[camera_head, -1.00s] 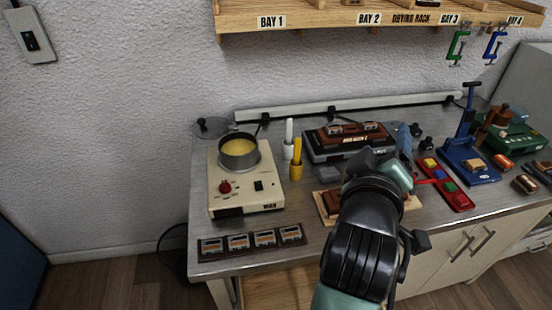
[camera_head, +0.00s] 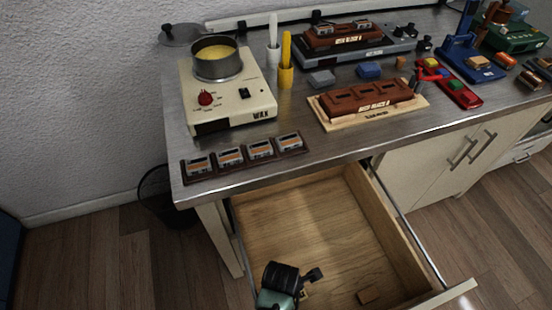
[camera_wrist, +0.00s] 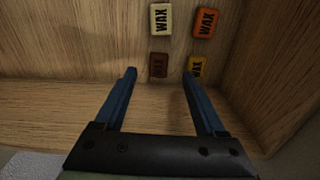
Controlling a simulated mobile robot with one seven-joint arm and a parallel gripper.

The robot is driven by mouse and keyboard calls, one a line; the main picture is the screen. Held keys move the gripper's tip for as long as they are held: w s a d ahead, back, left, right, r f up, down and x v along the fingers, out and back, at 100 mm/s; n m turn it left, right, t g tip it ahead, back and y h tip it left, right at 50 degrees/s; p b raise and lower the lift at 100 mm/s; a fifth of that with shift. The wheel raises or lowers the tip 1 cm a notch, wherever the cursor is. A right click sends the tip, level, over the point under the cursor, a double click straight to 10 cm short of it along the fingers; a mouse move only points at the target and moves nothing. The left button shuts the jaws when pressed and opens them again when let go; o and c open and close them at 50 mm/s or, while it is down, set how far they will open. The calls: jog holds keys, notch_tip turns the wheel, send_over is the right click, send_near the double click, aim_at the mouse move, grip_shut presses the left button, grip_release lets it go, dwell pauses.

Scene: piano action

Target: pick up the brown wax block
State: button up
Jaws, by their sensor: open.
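The brown wax block (camera_wrist: 158,65) lies on the drawer floor in the wrist view, in the nearer row of blocks, dark with lettering on top. My gripper (camera_wrist: 159,74) is open and empty. Its two blue fingers point toward the blocks, with the brown block beyond and between the fingertips, not visibly gripped. A yellow wax block (camera_wrist: 197,66) is to its right, partly behind the right fingertip. A cream block (camera_wrist: 161,19) and an orange block (camera_wrist: 206,22) lie farther off. In the head view my wrist hides part of the drawer, and the fingers are not clear.
The open wooden drawer (camera_head: 310,225) has raised side walls and sits under the workbench (camera_head: 340,148). A small brownish block (camera_head: 368,296) lies near its front right. On the bench are a hotplate (camera_head: 230,100) with a pot (camera_head: 217,66) and a brick mould (camera_head: 365,98).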

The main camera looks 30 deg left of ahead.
notch_tip(320, 180, down, 5)
jog(key=shift+a+f+b, duration=0.15)
jog(key=shift+b, duration=0.65)
grip_shut()
